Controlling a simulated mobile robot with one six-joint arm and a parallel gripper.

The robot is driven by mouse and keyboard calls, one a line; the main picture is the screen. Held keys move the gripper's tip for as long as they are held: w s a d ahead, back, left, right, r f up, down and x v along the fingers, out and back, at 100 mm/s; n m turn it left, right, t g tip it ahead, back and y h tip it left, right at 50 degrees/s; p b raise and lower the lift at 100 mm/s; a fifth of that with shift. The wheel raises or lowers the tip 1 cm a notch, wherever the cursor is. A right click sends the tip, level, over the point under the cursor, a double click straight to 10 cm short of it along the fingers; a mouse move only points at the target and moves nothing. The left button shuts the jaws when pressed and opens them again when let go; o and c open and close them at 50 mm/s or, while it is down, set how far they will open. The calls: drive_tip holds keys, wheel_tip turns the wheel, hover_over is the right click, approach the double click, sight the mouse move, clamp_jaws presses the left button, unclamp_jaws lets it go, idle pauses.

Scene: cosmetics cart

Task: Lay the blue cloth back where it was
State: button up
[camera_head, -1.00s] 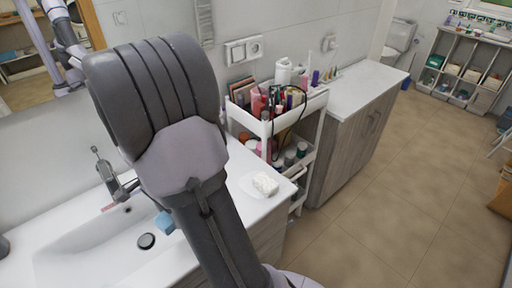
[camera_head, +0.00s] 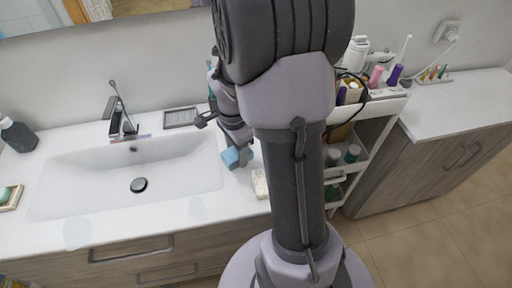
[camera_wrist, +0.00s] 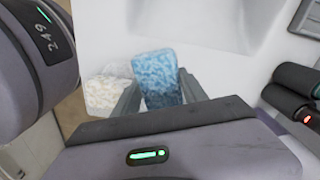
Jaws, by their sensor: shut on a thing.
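The blue cloth (camera_head: 238,157), a small block-like textured piece, is between the fingers of my gripper (camera_head: 236,149) near the right rim of the basin. In the wrist view the cloth (camera_wrist: 157,76) stands out beyond the fingertips, with one finger of my gripper (camera_wrist: 160,92) on each side. The white countertop (camera_head: 135,227) lies around and below it. Whether the cloth touches the counter I cannot tell.
A white sponge-like block (camera_head: 260,184) lies close to the cloth. The basin (camera_head: 110,180) has a faucet (camera_head: 121,118) behind it. A dark tray (camera_head: 180,117), a dark bottle (camera_head: 17,135) and a soap dish (camera_head: 12,198) stand on the counter. The loaded cart (camera_head: 375,135) is at right, partly behind my arm.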

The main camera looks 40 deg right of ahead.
drive_tip(key=d, duration=0.6)
drive_tip(key=shift+w+d+f+b, duration=0.25)
drive_tip(key=shift+w+f+b, duration=0.05)
drive_tip(key=shift+f, duration=0.05)
drive_tip(key=f, duration=0.1)
drive_tip(key=f+b, duration=0.2)
drive_tip(key=shift+d+f, duration=0.3)
drive_tip(key=shift+f, duration=0.1)
drive_tip(key=shift+r, duration=0.15)
drive_tip(key=o, duration=1.2)
